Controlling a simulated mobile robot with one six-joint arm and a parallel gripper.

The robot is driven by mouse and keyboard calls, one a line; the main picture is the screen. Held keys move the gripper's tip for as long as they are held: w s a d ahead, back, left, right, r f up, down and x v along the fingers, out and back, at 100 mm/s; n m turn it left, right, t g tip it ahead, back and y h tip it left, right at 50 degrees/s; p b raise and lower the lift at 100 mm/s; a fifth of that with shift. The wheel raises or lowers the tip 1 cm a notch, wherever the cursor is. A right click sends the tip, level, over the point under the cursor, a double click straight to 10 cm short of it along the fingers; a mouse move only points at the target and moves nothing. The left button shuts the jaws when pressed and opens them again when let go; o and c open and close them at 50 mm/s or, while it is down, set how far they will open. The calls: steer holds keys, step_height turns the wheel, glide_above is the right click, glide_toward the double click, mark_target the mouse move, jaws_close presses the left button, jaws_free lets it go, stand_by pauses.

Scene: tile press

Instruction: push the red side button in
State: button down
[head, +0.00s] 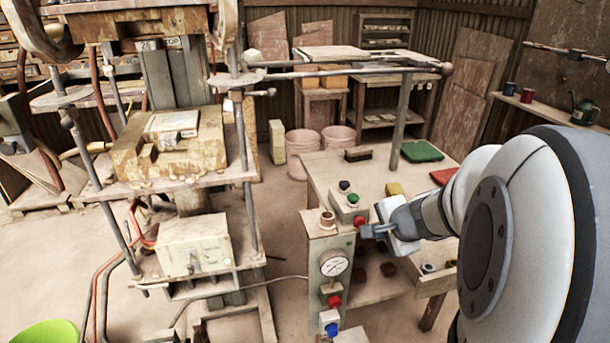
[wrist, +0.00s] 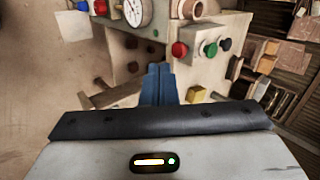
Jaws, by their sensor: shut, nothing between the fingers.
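The red side button (head: 360,222) sticks out of the side of a grey control box (head: 346,207), which has a black button (head: 344,186) and a green button (head: 353,199) on top. The red side button also shows in the wrist view (wrist: 179,49), a little above and right of the fingertips. My gripper (head: 367,231) is shut and empty, its blue-grey fingers (wrist: 158,68) together. In the head view its tips are close beside the red side button; I cannot tell whether they touch it.
Below the box, a post carries a gauge (head: 333,263), a red knob (head: 334,300) and a blue knob (head: 331,329). A wooden table (head: 375,175) behind holds a yellow block (head: 394,189) and a green tray (head: 421,151). The tile press (head: 175,150) stands at left.

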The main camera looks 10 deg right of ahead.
mark_target(358, 220)
steer(key=shift+w+d+f+m+h, duration=0.15)
steer(key=shift+d+m, duration=0.25)
steer(key=shift+d, duration=0.25)
steer(key=shift+d+f+m+h, duration=0.15)
steer(key=shift+d+m, duration=0.25)
steer(key=shift+d, duration=0.2)
steer(key=w+r+b+x, duration=0.2)
steer(key=x, duration=1.1)
steer(key=shift+w, duration=0.15)
